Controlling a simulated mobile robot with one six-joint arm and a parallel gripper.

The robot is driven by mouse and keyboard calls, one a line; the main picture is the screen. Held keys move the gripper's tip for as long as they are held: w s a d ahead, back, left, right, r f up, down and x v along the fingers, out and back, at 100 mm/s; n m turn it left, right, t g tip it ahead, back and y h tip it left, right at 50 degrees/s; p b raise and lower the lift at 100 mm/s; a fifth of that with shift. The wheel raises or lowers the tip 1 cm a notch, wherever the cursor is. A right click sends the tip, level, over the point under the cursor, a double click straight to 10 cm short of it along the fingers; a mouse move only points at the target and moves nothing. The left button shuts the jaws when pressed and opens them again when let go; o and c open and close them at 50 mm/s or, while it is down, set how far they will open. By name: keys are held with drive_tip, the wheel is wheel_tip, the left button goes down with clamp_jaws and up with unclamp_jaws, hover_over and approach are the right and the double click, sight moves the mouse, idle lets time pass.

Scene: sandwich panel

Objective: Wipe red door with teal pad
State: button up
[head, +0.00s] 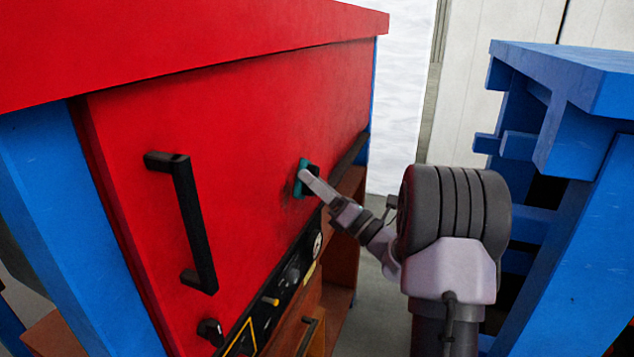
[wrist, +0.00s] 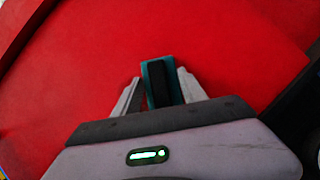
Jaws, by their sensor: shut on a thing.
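The red door (head: 235,130) is a large upright panel with a black bar handle (head: 190,225) on its left part. My gripper (head: 307,177) is shut on the pad. In the wrist view, the pad (wrist: 171,76), with its dark middle part, stands between the two grey fingers of my gripper (wrist: 157,90), with red door surface (wrist: 80,80) behind. Faint dark marks show on the door around the pad. Exact contact cannot be told.
Below the door runs a dark control strip (head: 291,272) with knobs and a gauge, above a brown wooden cabinet (head: 338,300). A blue workbench (head: 575,120) stands close on the right of my arm. A red top (head: 180,40) overhangs the door.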

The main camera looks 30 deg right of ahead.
drive_tip(key=shift+s+a+b, duration=0.35)
drive_tip(key=shift+s+a, duration=0.7)
drive_tip(key=shift+a, duration=0.3)
drive_tip(key=shift+s+a+b, duration=0.3)
drive_tip(key=shift+s+a, duration=0.7)
drive_tip(key=shift+a, duration=0.3)
drive_tip(key=shift+s+a+b, duration=0.35)
drive_tip(key=shift+s+a, duration=0.7)
drive_tip(key=shift+a, duration=0.3)
drive_tip(key=shift+w+d+r+p, duration=0.1)
drive_tip(key=shift+r+p, duration=0.85)
drive_tip(key=shift+p, duration=0.05)
drive_tip(key=shift+w+d+f+p, duration=0.1)
drive_tip(key=shift+w+d+p, duration=0.15)
drive_tip(key=shift+w+d, duration=0.45)
drive_tip(key=shift+w+d+f+p, duration=0.1)
drive_tip(key=shift+w+d+p, duration=0.1)
drive_tip(key=shift+w+d, duration=0.45)
drive_tip(key=shift+d+r+p, duration=0.2)
drive_tip(key=shift+d+p, duration=0.1)
drive_tip(key=shift+d, duration=0.2)
drive_tip(key=shift+w+d+f+p, duration=0.1)
drive_tip(key=shift+w+d+p, duration=0.5)
drive_tip(key=shift+w+d, duration=0.6)
drive_tip(key=shift+w+d+f+p, duration=0.1)
drive_tip(key=shift+w+d+p, duration=0.65)
drive_tip(key=shift+d, duration=0.6)
drive_tip(key=shift+w, duration=0.1)
drive_tip(key=shift+a, duration=0.1)
